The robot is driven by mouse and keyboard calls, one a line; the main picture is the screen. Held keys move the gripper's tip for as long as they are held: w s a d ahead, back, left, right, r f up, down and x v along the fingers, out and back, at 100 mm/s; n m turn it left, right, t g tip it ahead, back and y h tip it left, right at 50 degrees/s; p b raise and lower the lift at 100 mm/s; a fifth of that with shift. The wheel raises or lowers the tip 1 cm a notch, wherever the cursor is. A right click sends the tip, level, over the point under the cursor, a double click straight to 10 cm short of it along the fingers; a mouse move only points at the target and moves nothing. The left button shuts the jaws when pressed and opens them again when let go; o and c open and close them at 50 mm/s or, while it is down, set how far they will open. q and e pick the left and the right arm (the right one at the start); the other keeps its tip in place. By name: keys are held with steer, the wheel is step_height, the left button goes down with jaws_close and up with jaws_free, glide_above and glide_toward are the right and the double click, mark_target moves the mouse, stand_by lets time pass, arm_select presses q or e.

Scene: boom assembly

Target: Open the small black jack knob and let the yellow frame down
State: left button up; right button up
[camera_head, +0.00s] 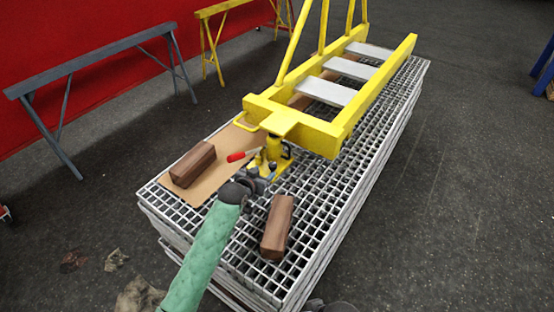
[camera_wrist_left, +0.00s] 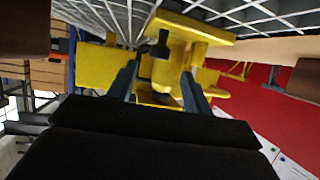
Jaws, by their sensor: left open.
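The yellow frame (camera_head: 318,135), a ladder-like piece with grey treads, rests over the grating platform with its near end above a yellow jack (camera_head: 272,156). The jack has a red-tipped handle (camera_head: 241,156) pointing left. My left gripper (camera_head: 264,178) is at the near side of the jack, low over the grating. In the left wrist view its open fingers (camera_wrist_left: 160,74) stand either side of the yellow jack body (camera_wrist_left: 180,55). A small dark part, perhaps the knob (camera_wrist_left: 161,43), shows just beyond the fingertips. Contact cannot be told.
The grating platform (camera_head: 352,190) carries a brown block (camera_head: 192,164) on a cardboard sheet (camera_head: 176,194) at left and another brown block (camera_head: 277,228) close to the right of my left arm. Grey (camera_head: 95,62) and yellow (camera_head: 207,42) trestles stand behind.

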mark_target(272, 166)
arm_select(q)
steer(key=shift+w+d+f, duration=0.15)
steer(key=shift+w+d, duration=0.2)
steer(key=shift+w, duration=0.3)
steer(key=shift+p+x, duration=0.35)
steer(key=shift+x, duration=2.8)
steer(key=shift+s, duration=0.1)
arm_select(e)
steer(key=shift+s+d+r, duration=0.2)
steer(key=shift+d+r, duration=0.35)
steer(key=shift+r, duration=0.05)
arm_select(q)
steer(key=shift+c, duration=0.2)
steer(key=c, duration=0.9)
steer(key=shift+d+n+t+y+p, duration=0.1)
steer(key=shift+n+t+y+p, duration=0.2)
steer(key=shift+n+y+p, duration=0.5)
steer(key=shift+p, duration=0.4)
arm_select(e)
steer(key=shift+g+h, duration=0.6)
steer(key=shift+h, duration=0.1)
steer(key=shift+s+d+r, duration=0.25)
steer(key=shift+d+r, duration=0.55)
steer(key=shift+r, duration=0.1)
steer(key=shift+s+d+r, duration=0.25)
steer(key=shift+d+r, duration=0.55)
steer(key=shift+r, duration=0.05)
